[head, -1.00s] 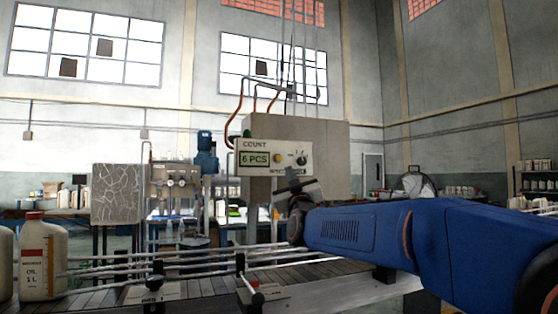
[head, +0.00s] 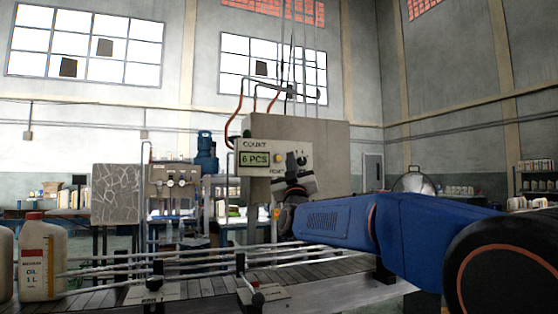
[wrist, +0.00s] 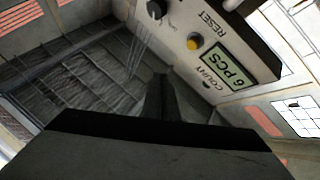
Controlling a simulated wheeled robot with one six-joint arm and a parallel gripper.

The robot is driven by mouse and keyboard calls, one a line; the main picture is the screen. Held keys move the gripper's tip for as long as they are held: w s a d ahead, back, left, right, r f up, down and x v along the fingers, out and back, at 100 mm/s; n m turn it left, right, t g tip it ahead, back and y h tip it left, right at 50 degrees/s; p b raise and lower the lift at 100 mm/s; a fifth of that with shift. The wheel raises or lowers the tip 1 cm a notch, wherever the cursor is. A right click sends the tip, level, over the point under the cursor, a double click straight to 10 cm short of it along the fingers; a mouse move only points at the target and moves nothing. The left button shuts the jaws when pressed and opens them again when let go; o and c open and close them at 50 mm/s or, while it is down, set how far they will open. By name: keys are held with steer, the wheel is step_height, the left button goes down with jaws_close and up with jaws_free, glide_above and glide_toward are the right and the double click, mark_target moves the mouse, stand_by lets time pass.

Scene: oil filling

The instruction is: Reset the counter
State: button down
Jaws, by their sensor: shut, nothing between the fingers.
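The counter panel (head: 262,171) is a pale plate on the front of a grey box. Its green display (head: 254,159) reads 6 PCS, and an orange-yellow button (head: 278,158) sits right of it. A black knob (head: 302,160) is farther right. In the wrist view the panel is upside down, with the display (wrist: 229,66), the yellow button (wrist: 194,42) and the RESET label (wrist: 212,26). My gripper (head: 294,178) is just below the knob in the head view, partly covering the lower panel. In the wrist view its shut fingers (wrist: 160,82) point toward the panel's edge, apart from the button.
A conveyor (head: 200,290) with metal rails runs below the panel. A white oil bottle (head: 42,258) stands on it at the left. Pipes and cables hang above the grey box (head: 325,140). Shelves and work tables stand in the background.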

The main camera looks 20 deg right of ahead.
steer(key=w, duration=0.7)
steer(key=shift+w+a, duration=0.1)
steer(key=shift+w, duration=0.15)
stand_by(2.0)
steer(key=shift+w, duration=0.25)
steer(key=shift+w, duration=0.5)
stand_by(0.9)
steer(key=shift+s, duration=0.95)
steer(key=shift+s, duration=0.1)
steer(key=shift+s, duration=2.4)
